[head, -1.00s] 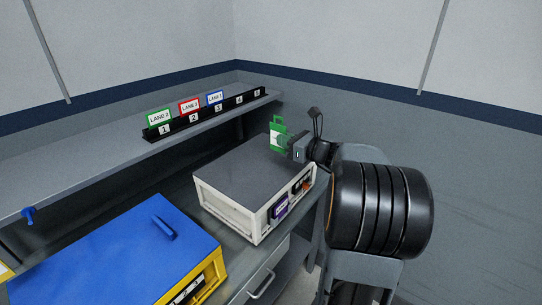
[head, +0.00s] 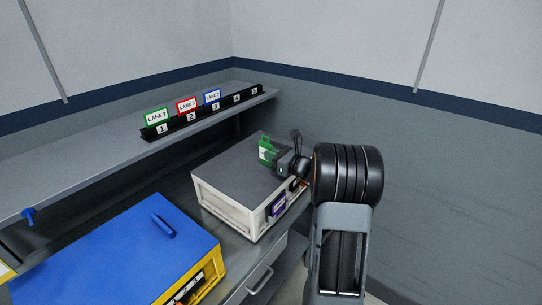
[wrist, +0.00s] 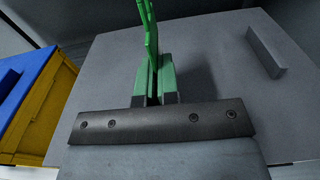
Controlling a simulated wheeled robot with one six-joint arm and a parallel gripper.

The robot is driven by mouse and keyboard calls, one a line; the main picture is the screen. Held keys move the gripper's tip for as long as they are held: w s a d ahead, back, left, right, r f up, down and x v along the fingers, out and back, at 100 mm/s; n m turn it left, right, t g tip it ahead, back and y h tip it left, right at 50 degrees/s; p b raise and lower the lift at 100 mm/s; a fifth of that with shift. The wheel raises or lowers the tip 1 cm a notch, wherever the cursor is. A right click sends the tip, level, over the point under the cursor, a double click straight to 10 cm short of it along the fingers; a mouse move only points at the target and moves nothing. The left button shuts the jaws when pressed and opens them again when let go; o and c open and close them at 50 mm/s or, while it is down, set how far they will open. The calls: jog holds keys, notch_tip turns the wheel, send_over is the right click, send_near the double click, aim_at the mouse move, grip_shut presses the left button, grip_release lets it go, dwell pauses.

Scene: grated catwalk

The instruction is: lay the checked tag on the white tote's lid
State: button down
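The checked tag (head: 264,149) is a green card with a cutout near its top; a check mark is too small to make out. My gripper (head: 277,158) is shut on it and holds it upright over the far right part of the white tote's grey lid (head: 232,168). In the wrist view the tag (wrist: 150,32) stands edge-on between the green-tipped fingers of my gripper (wrist: 154,75), with the lid (wrist: 205,75) behind. I cannot tell whether the tag touches the lid. The white tote (head: 225,211) stands on the bench, its right side partly hidden by my arm.
A yellow tote with a blue lid (head: 110,250) stands at the lower left. A shelf above carries a black rack (head: 205,115) with several lane cards. A raised handle (wrist: 266,52) sits on the grey lid. Most of the lid is bare.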

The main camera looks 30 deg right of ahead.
jog(key=shift+f+b, duration=0.6)
jog(key=shift+b, duration=0.05)
jog(key=c, duration=1.8)
grip_release()
jog(key=o, duration=0.4)
jog(key=shift+o, duration=0.2)
jog(key=shift+r, duration=0.1)
